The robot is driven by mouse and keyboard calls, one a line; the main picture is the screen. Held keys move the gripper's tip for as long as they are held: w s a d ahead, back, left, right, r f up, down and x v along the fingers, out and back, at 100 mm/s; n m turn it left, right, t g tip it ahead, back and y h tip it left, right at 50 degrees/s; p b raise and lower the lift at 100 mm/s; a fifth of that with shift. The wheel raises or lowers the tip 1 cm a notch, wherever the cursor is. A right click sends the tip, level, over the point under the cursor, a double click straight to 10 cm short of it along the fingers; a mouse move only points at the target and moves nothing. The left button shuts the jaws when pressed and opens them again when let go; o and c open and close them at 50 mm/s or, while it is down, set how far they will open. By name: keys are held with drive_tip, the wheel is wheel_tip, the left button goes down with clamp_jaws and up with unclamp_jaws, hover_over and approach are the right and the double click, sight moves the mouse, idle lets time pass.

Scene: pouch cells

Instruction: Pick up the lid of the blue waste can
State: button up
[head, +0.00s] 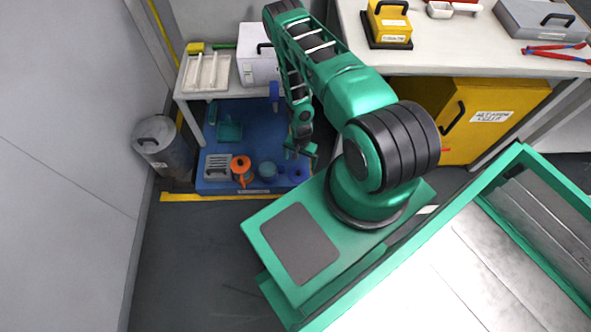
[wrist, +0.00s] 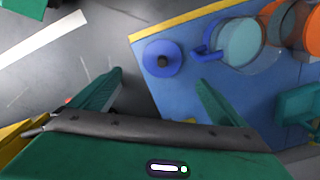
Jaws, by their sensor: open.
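The blue lid (wrist: 150,50), a round disc with a dark knob in its middle, lies flat on the blue mat near its yellow-striped edge. It also shows in the head view (head: 299,174), small and partly near my gripper. The blue waste can (wrist: 241,43), with a side handle, stands just right of the lid in the wrist view and left of it in the head view (head: 267,171). My gripper (wrist: 160,82) is open and empty, pointing down. In the wrist view the lid appears between and beyond its fingertips, apart from them.
An orange can (head: 241,169) and a grey slotted box (head: 217,166) stand left of the blue can. A grey lidded bin (head: 164,145) is by the wall. A white table (head: 227,85) overhangs the back of the mat (head: 255,112). A yellow cabinet (head: 490,120) stands right.

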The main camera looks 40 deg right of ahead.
hover_over(298, 172)
drive_tip(key=f, duration=0.6)
drive_tip(key=shift+w+d, duration=0.15)
drive_tip(key=shift+d, duration=0.15)
drive_tip(key=shift+a+f, duration=0.2)
drive_tip(key=shift+f, duration=2.45)
drive_tip(key=c, duration=1.1)
drive_tip(key=shift+r, duration=0.2)
